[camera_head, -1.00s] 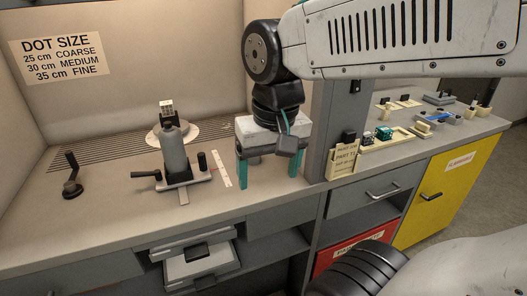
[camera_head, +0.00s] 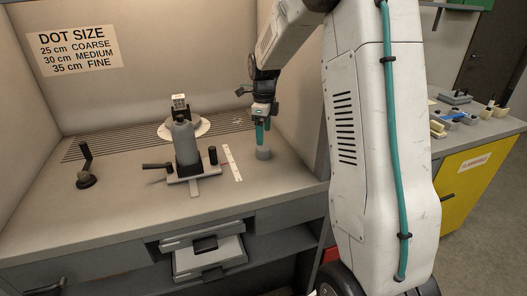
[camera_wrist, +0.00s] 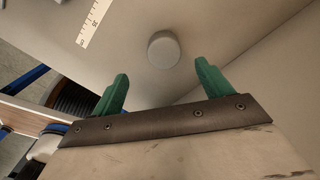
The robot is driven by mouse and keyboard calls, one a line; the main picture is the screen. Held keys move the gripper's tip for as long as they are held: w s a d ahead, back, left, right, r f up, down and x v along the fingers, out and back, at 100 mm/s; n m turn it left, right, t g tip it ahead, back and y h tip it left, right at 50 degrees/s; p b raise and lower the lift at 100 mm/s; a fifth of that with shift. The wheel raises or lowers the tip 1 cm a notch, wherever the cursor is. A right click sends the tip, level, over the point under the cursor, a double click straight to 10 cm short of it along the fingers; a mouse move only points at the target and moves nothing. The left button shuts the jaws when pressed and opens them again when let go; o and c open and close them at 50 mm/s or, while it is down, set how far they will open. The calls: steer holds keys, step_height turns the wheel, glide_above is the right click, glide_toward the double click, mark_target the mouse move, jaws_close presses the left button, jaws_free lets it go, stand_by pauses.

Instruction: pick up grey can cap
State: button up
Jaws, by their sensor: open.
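The grey can cap (camera_head: 264,153) is a small round grey piece on the bench top, right of the white ruler strip. In the wrist view the cap (camera_wrist: 163,49) lies beyond my fingertips, roughly centred between them. My gripper (camera_head: 262,138) has green fingers and hangs just above the cap in the head view. In the wrist view my gripper (camera_wrist: 161,78) is open, its two fingers wide apart with nothing between them. I cannot tell the exact gap between fingertips and cap.
A grey spray can (camera_head: 185,142) stands in a holder (camera_head: 192,171) left of the cap. The ruler strip (camera_head: 231,162) lies between them. A crank handle (camera_head: 86,167) is farther left. The booth's side wall (camera_head: 300,110) rises close to the right. The front of the bench is clear.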

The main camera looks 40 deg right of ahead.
mark_target(264, 147)
steer(key=f, duration=0.7)
steer(key=shift+w+d+f, duration=0.1)
steer(key=shift+w+d, duration=0.1)
steer(key=shift+w, duration=0.1)
steer(key=c, duration=1.1)
steer(key=shift+r, duration=0.65)
steer(key=shift+s+r, duration=0.3)
steer(key=shift+r, duration=0.35)
steer(key=shift+s+r, duration=0.25)
steer(key=shift+r, duration=0.35)
steer(key=s, duration=0.5)
steer(key=s+r, duration=0.1)
steer(key=s, duration=0.9)
steer(key=shift+d+r, duration=0.15)
